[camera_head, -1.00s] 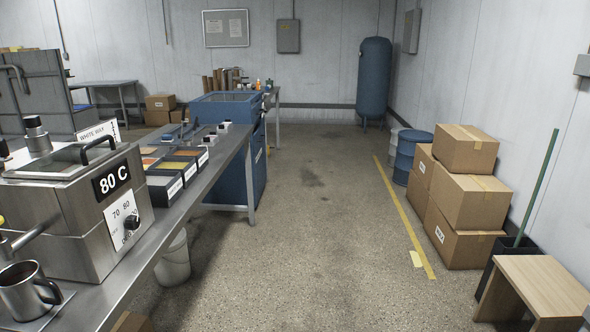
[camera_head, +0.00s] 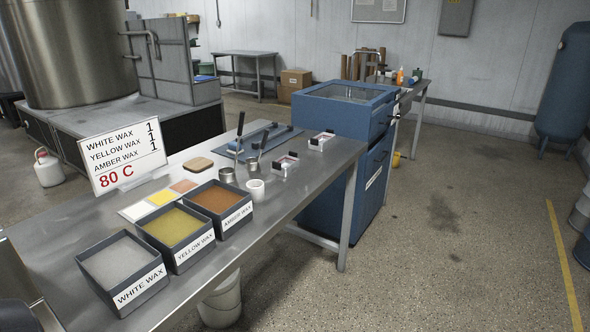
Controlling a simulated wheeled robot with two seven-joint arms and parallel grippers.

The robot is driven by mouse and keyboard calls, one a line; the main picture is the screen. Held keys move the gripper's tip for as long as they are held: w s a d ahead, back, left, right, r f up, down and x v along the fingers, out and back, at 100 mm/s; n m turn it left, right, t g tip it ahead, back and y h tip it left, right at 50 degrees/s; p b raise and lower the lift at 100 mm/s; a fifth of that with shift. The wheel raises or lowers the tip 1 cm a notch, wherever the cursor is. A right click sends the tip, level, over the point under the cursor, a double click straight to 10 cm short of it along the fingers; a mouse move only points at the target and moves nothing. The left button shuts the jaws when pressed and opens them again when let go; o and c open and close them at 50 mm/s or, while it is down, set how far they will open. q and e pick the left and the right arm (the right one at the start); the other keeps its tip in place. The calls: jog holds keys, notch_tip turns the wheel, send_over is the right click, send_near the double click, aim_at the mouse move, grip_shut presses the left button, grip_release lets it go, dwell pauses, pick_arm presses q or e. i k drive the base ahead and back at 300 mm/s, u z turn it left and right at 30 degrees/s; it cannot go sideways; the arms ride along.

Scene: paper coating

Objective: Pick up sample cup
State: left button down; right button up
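A small white cup (camera_head: 256,190) stands upright on the steel table (camera_head: 312,172), behind the box of amber wax. I cannot tell for sure whether it is the sample cup. Two small metal cups or ladles stand close to it: one (camera_head: 227,175) to its left with a dark handle rising behind it, and one (camera_head: 252,165) just behind. Neither of my grippers shows in the head view.
Labelled boxes of white wax (camera_head: 124,296), yellow wax (camera_head: 181,262) and amber wax (camera_head: 224,232) line the table's front. A sign (camera_head: 124,145) stands behind them. A blue cabinet (camera_head: 340,200) adjoins the far end.

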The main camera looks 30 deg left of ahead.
aim_at(256, 191)
jog(key=i, duration=2)
jog(key=u, duration=3.2)
jog(key=i, duration=0.1)
jog(key=u, duration=0.3)
